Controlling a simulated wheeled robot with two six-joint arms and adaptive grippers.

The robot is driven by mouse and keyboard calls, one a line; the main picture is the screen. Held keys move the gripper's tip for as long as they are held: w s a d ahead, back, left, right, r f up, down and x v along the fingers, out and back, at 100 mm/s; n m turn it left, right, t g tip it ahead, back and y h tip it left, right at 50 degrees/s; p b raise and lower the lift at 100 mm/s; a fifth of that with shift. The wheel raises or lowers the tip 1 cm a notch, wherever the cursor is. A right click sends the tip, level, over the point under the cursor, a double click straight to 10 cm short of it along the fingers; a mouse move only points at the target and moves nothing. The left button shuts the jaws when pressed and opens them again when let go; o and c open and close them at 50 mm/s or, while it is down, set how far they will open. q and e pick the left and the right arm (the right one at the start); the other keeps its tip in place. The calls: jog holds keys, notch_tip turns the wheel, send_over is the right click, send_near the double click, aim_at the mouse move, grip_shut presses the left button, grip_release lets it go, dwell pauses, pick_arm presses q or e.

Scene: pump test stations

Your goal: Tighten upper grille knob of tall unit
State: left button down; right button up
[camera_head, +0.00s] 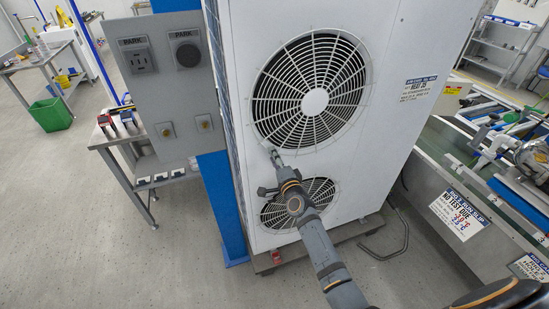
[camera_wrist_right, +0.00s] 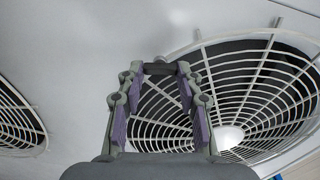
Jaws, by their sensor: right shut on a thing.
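The tall unit (camera_head: 390,120) is a white cabinet with two round fan grilles on its front. The upper grille (camera_head: 315,70) is large with a pale round hub, and it fills the right side of the right wrist view (camera_wrist_right: 262,90). My right gripper (camera_head: 272,152) reaches up to the lower left rim of the upper grille. In the right wrist view its fingertips close on a small dark knob (camera_wrist_right: 158,68) at the grille's edge. The knob is mostly hidden by the fingers in the head view. My left gripper is not in view.
The lower grille (camera_head: 300,203) sits partly behind my right arm. A grey panel (camera_head: 172,85) on a blue post stands left of the unit. A conveyor bench (camera_head: 455,205) stands at right. The floor at left has free room.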

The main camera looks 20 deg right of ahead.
jog(key=shift+m, duration=0.6)
jog(key=o, duration=1.1)
jog(key=shift+o, duration=0.2)
jog(key=s, duration=1.2)
jog(key=shift+d, duration=0.25)
